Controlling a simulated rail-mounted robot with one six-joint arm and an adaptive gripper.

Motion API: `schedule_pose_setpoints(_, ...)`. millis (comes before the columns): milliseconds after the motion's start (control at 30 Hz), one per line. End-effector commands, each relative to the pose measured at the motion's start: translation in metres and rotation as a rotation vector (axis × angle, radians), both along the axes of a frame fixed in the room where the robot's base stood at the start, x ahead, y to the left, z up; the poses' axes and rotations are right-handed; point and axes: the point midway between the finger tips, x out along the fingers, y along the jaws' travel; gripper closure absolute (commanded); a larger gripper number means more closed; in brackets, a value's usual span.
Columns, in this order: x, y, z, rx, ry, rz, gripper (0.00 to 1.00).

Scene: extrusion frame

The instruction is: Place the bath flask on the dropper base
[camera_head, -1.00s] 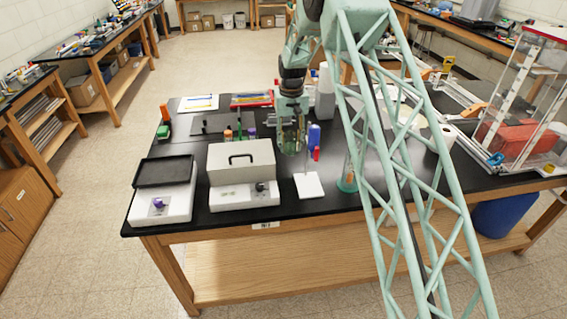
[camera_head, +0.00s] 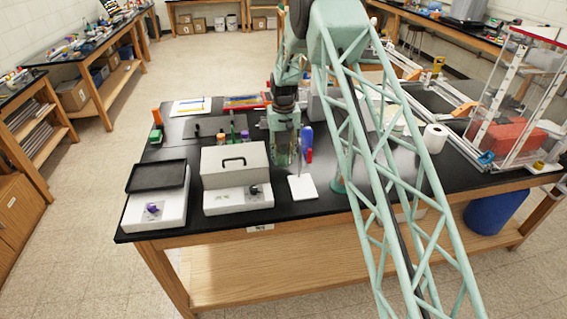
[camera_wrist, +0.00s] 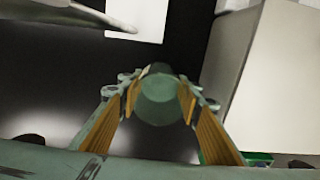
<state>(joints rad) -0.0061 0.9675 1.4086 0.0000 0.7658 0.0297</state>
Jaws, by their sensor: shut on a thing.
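My gripper (camera_head: 285,157) hangs over the black bench between the lidded grey box and a white square plate. In the wrist view its orange-padded fingers (camera_wrist: 160,95) are closed around a round green-tinted glass piece, which I take as the bath flask (camera_wrist: 159,100). Its lower part is hidden. The white plate (camera_head: 304,188) with an upright rod, apparently the dropper base, lies just right of and nearer than the gripper. Its white surface also shows at the top of the wrist view (camera_wrist: 138,18). The flask is apart from this plate.
The grey box (camera_head: 234,168) with a black handle stands left of the gripper on a white unit. A white unit with a black tray (camera_head: 157,176) is farther left. A blue bottle (camera_head: 306,138) and a red item (camera_head: 309,156) stand close right. Another greenish vessel (camera_head: 338,186) is partly behind my lattice column.

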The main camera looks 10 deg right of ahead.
Motion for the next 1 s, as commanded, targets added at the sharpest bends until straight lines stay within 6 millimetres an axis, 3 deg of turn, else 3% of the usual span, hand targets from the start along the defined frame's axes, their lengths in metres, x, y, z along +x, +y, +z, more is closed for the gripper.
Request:
schedule_pose_setpoints(300, 0.000, 0.000, -0.026, 0.000, 0.000, 0.000, 0.81)
schedule_pose_setpoints(833, 0.000, 0.000, -0.031, 0.000, 0.000, 0.000, 0.81)
schedule_pose_setpoints(867, 0.000, 0.000, -0.031, 0.000, 0.000, 0.000, 0.66)
schedule_pose_setpoints(1000, 0.000, 0.000, -0.031, 0.000, 0.000, 0.000, 0.54)
